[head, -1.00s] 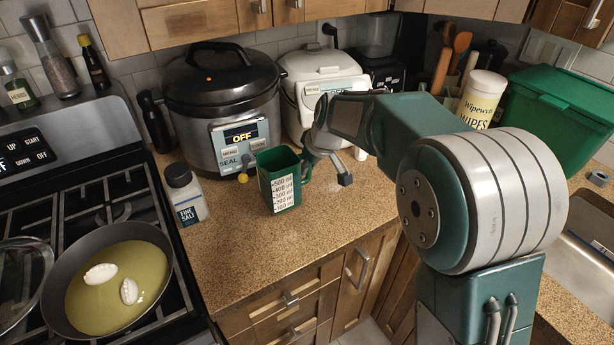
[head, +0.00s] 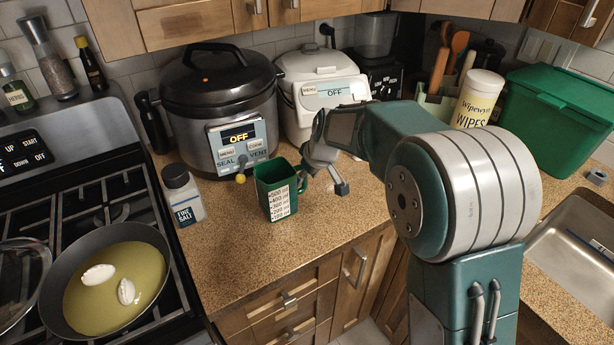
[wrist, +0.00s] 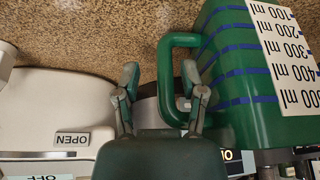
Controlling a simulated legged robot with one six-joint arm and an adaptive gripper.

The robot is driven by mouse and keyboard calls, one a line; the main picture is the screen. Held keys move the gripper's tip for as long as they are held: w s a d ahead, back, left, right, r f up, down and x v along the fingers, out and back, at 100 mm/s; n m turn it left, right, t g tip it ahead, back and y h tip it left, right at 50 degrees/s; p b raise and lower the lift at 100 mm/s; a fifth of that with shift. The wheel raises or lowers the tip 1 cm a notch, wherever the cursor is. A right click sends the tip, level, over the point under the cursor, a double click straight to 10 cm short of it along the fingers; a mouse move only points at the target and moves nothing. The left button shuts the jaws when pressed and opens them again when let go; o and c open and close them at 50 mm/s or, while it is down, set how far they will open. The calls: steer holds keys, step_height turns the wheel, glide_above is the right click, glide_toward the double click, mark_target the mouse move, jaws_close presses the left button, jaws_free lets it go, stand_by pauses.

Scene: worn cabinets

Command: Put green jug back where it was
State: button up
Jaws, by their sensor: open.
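The green jug (head: 277,193), with a white millilitre scale, stands upright on the speckled counter, in front of the dark cooker. My gripper (head: 322,182) is just right of it, at its handle side. In the wrist view, where the scene appears upside down, the jug (wrist: 235,85) fills the right side. My gripper (wrist: 162,92) is open there, with one finger within the handle loop and the other outside, so the handle's bar is between them. Whether a finger touches the handle I cannot tell.
A fine salt bottle (head: 184,195) stands left of the jug. The dark cooker (head: 222,105) and a white appliance (head: 318,90) stand behind. The stove with a pan (head: 118,285) is at left. Counter in front of the jug is clear.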

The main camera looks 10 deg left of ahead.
steer(key=v, duration=1.1)
steer(key=shift+r, duration=0.3)
steer(key=s+d+r+m+t+h, duration=0.1)
steer(key=s+d+r+m, duration=0.35)
steer(key=s+d, duration=0.75)
steer(key=s+d+f+m+h, duration=0.1)
steer(key=s+d+f+m, duration=0.1)
steer(key=s, duration=0.6)
steer(key=s+d+f+m+t+h, duration=0.1)
steer(key=s+d, duration=0.3)
steer(key=s, duration=0.4)
steer(key=shift+s+f+m, duration=0.25)
steer(key=shift+f+m, duration=0.15)
steer(key=shift+m, duration=0.45)
